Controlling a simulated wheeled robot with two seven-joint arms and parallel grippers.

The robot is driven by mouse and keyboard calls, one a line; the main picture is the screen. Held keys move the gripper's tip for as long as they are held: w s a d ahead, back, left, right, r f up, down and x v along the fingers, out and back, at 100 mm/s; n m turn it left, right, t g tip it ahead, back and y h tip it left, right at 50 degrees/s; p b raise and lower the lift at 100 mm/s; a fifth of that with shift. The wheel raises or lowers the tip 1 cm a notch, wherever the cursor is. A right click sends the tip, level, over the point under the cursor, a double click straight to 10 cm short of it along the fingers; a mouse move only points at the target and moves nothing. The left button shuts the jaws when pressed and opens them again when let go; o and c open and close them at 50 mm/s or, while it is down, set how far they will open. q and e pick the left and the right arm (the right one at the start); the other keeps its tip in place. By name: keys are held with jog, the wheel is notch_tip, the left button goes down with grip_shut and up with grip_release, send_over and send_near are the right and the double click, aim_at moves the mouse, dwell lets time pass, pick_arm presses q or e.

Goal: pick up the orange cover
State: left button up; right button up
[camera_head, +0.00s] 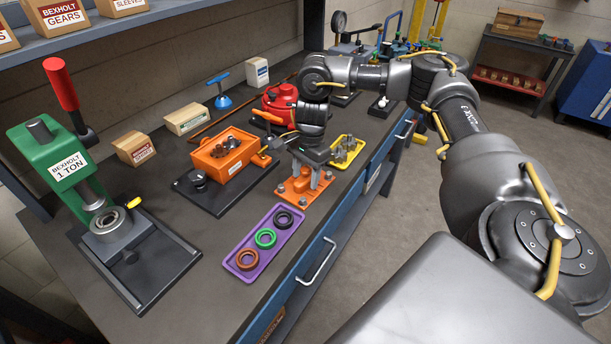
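The orange cover (304,194) is a flat plate with bolts at its corners. It lies on the dark bench near the front edge, between the purple tray and the yellow tray. My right gripper (309,178) points down over it from above. Its two grey fingers stand apart, with their tips low at the cover's raised middle. Whether they touch it is too small to tell. The orange motor housing (215,160), with an open top showing metal parts and a white tag, stands on a black base to the left. My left gripper is not in view.
A purple tray (240,250) holds brown, green and black rings. A yellow tray (354,161) of metal parts stands close right of my gripper. A red container (279,98) stands behind it. A green press (60,150) stands at the left. Bare bench lies before the housing.

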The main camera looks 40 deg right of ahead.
aim_at(306, 170)
grip_shut()
jog(key=shift+w+r, duration=0.1)
jog(key=shift+r, duration=0.05)
dwell(0.4)
jog(key=shift+r, duration=0.4)
jog(key=r, duration=0.3)
jog(key=shift+s+d, duration=0.1)
jog(key=shift+s, duration=0.1)
jog(key=s+d+r+p, duration=0.2)
jog(key=s+d+r, duration=0.1)
jog(key=s+r, duration=0.6)
jog(key=shift+s+d, duration=0.3)
jog(key=shift+s, duration=1.75)
